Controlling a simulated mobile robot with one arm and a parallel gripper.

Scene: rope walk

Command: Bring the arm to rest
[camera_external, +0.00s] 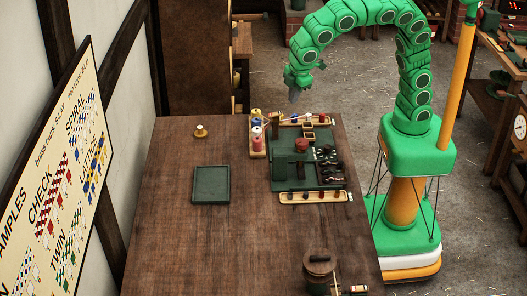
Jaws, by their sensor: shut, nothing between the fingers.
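My gripper (294,95) hangs at the end of my green arm, which arches up and over to the left from its column. The fingers point down, and the gripper is shut with nothing in it. In the picture it shows above the back edge of the brown wooden table (170,240), apart from everything on it. The fingertips are small and dark in this view.
A green board (280,140) with small parts stands at the table's back right, beside spools (257,136) and a wooden tray (314,197). A flat green tray (211,184) lies mid-table. A lidded pot (319,272) stands at the front. The table's left side is clear.

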